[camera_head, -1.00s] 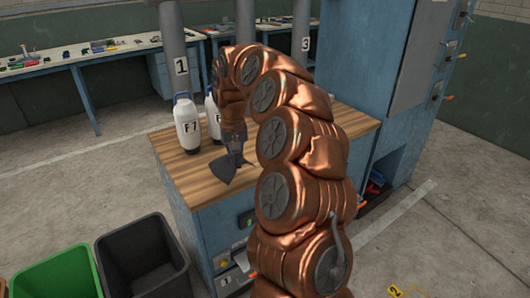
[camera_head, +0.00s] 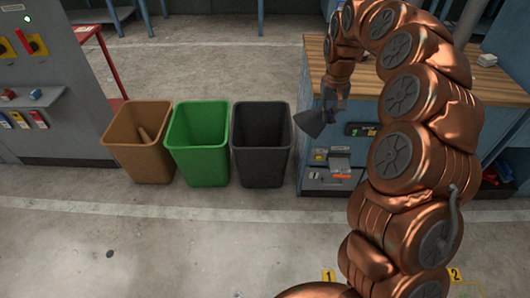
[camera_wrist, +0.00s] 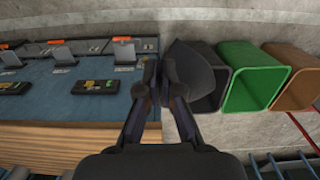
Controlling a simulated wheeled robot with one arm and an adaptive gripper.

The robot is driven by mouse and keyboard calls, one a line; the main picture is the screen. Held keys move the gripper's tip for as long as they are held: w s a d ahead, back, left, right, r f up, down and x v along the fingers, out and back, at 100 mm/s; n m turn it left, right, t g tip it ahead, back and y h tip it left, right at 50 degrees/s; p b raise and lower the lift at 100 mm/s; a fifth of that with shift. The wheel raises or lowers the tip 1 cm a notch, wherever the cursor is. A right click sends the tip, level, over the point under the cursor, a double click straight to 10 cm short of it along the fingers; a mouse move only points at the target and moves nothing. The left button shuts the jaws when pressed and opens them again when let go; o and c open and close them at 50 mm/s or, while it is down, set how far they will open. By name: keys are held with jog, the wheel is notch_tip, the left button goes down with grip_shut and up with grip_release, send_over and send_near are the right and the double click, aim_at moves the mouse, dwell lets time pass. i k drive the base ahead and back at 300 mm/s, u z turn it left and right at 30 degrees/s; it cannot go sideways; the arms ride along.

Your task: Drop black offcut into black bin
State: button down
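The black offcut (camera_head: 314,122) is a flat dark piece with a pointed, flared outline. My gripper (camera_head: 334,95) is shut on it and holds it in the air in front of the wooden-topped cabinet, to the right of the black bin (camera_head: 262,150). In the wrist view the offcut (camera_wrist: 190,68) sticks out from the fingertips of my gripper (camera_wrist: 160,88) and overlaps the edge of the black bin (camera_wrist: 213,85). The black bin stands upright on the floor, open at the top, and looks empty in the head view.
A green bin (camera_head: 198,145) and a brown bin (camera_head: 140,143) stand left of the black bin; the brown one holds a tan piece. The blue cabinet (camera_head: 320,165) stands right of the black bin. A grey control cabinet (camera_head: 45,90) is at far left. The front floor is clear.

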aim_at(261, 138)
jog(key=z, duration=0.05)
jog(key=k, duration=0.25)
jog(key=u, duration=1.1)
jog(key=i, duration=0.95)
jog(key=u, duration=0.6)
jog(key=i, duration=1.35)
jog(key=z, duration=1.15)
jog(key=i, duration=0.8)
jog(key=z, duration=0.8)
